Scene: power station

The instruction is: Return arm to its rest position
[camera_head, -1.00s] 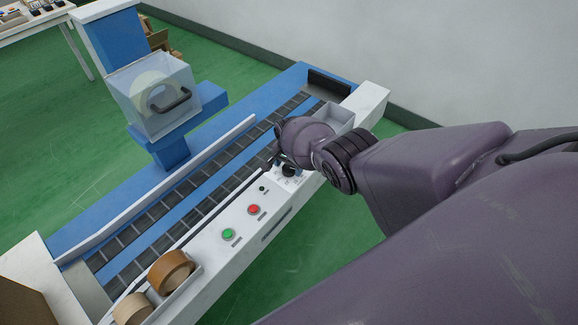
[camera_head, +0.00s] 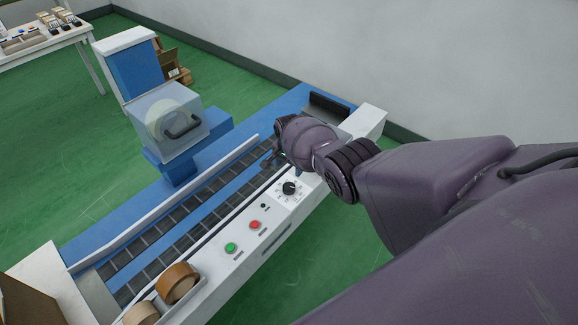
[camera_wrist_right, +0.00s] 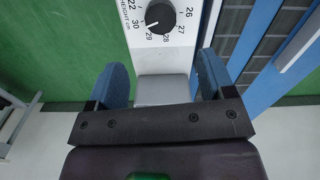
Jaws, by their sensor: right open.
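My right arm (camera_head: 430,190) reaches in from the right over the machine's front panel. Its gripper (camera_head: 272,160) is mostly hidden behind the wrist in the head view, over the conveyor side of the panel. In the right wrist view the gripper (camera_wrist_right: 164,75) shows two blue fingers spread apart with nothing between them. A black dial (camera_wrist_right: 159,18) marked with numbers lies beyond the fingertips, apart from them, its white mark near 29. The same dial (camera_head: 289,188) is uncovered in the head view, just below the gripper. My left gripper is not in view.
The panel (camera_head: 213,282) carries a green button (camera_head: 231,247), a red button (camera_head: 254,225) and tape rolls (camera_head: 178,283). A roller conveyor (camera_head: 185,228) runs behind it. A clear-covered blue unit (camera_head: 178,125) stands beyond. A wall (camera_head: 400,50) rises behind.

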